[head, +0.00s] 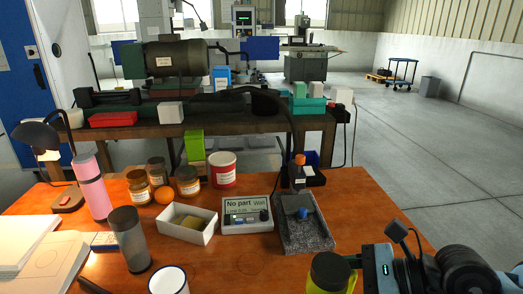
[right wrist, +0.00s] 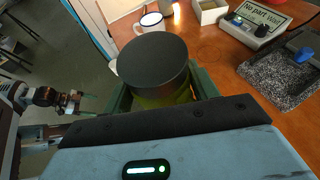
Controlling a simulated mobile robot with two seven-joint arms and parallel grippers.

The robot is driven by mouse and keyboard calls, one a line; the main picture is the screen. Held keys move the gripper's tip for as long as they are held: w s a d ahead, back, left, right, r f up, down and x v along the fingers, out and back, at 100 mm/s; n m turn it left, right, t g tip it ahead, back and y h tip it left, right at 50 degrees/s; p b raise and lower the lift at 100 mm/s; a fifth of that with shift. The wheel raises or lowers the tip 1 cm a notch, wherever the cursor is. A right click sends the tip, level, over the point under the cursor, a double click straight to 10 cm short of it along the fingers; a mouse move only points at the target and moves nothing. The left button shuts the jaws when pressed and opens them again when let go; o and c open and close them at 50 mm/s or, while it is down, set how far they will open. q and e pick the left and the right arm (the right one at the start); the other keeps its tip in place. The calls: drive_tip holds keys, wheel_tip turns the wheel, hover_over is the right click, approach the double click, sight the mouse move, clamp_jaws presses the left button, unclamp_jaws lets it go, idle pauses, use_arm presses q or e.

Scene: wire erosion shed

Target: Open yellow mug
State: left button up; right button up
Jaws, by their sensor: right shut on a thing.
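The yellow mug (head: 330,274) is at the bottom edge of the head view, right of centre, with a dark round lid on top. In the right wrist view the lid (right wrist: 153,60) hides most of it, and a strip of yellow-green body (right wrist: 178,96) shows below. My right gripper (head: 353,263) comes in from the right and is shut on the mug's body; its green fingers stand on both sides of it. Whether the mug touches the table is hidden. What looks like my left gripper (right wrist: 74,102) is small at the left of the right wrist view, apart from the mug.
The wooden table (head: 245,262) carries a white mug (head: 168,281), a grey tumbler (head: 130,241), a pink bottle (head: 91,187), a white tray (head: 187,234), a display box (head: 247,226) and a granite block (head: 305,238). Several jars stand behind. Bare wood lies between the white mug and the granite block.

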sight(344, 285)
drive_tip(key=shift+s+a+r, duration=0.3)
drive_tip(key=shift+s+r, duration=0.2)
drive_tip(key=shift+r, duration=0.1)
drive_tip(key=shift+s+r, duration=0.25)
drive_tip(key=shift+r, duration=0.1)
drive_tip(key=shift+s+d+r, duration=0.35)
drive_tip(key=shift+d, duration=0.15)
drive_tip(key=s+d+m+t+h, duration=0.2)
drive_tip(key=d+m+t, duration=0.1)
drive_tip(key=d, duration=0.5)
use_arm(q)
drive_tip(key=w+r+t+p, duration=0.2)
drive_tip(key=w+r+p, duration=0.4)
drive_tip(key=r+p, duration=0.7)
drive_tip(key=shift+w+a+r, duration=0.2)
drive_tip(key=shift+a+r, duration=0.2)
drive_tip(key=shift+r, duration=0.15)
use_arm(e)
wheel_tip(344, 285, up, 6)
drive_tip(key=shift+a+r, duration=0.2)
drive_tip(key=shift+a, duration=0.05)
use_arm(q)
drive_tip(key=shift+s+f, duration=0.1)
use_arm(e)
drive_tip(key=shift+w, duration=0.1)
drive_tip(key=shift+y, duration=0.3)
